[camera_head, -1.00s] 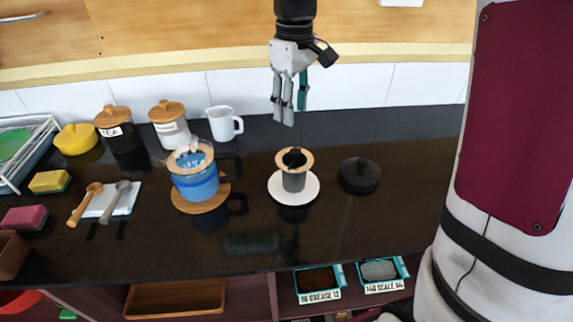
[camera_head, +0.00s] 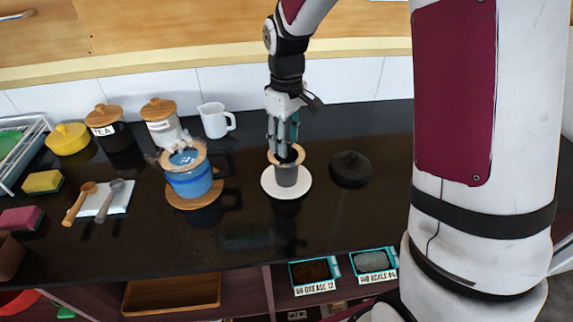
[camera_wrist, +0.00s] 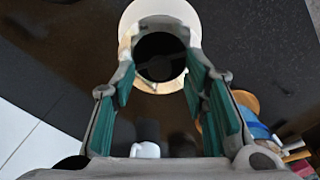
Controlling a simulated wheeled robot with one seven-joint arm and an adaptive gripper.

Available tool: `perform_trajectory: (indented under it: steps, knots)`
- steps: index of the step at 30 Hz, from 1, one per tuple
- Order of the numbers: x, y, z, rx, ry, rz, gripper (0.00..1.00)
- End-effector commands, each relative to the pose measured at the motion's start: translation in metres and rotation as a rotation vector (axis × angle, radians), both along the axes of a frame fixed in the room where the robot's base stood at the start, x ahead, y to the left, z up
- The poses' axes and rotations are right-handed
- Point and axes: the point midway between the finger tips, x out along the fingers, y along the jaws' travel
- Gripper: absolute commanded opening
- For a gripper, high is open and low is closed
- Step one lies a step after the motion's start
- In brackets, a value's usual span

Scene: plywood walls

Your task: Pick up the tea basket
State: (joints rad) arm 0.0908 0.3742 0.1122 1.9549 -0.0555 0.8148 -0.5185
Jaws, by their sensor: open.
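The tea basket (camera_head: 286,176) appears to be the small grey cup with a wooden rim and dark inside, upright on a white saucer (camera_head: 300,190). My gripper (camera_head: 282,148) points down right over its rim, with the fingertips close to it and partly covering it. In the wrist view, the tea basket (camera_wrist: 160,56) shows as a dark round opening with a pale rim. The open fingers of my gripper (camera_wrist: 160,78) stand on either side of it. I cannot tell whether they touch the rim.
A black lid (camera_head: 351,170) lies right of the saucer. A steaming blue mug (camera_head: 192,180) stands left on a wooden coaster. A white pitcher (camera_head: 215,121), canister (camera_head: 162,122) and tea jar (camera_head: 109,130) stand behind. The counter front (camera_head: 240,245) is clear.

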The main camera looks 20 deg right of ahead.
Motion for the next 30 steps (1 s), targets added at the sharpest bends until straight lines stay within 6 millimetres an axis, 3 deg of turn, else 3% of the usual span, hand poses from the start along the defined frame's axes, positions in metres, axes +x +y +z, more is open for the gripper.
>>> perform_trajectory:
  steps: [3,8,9,22,30]
  knots:
    - [0.0,0.0,0.0,0.0,0.0,0.0,0.39]
    - [0.0,0.0,0.0,0.0,0.0,0.0,0.02]
    - [0.0,0.0,0.001,0.0,0.0,0.0,0.0]
    - [0.0,0.0,0.004,0.001,-0.001,0.0,0.0]
    - [0.001,0.0,0.029,0.0,-0.004,-0.001,0.0]
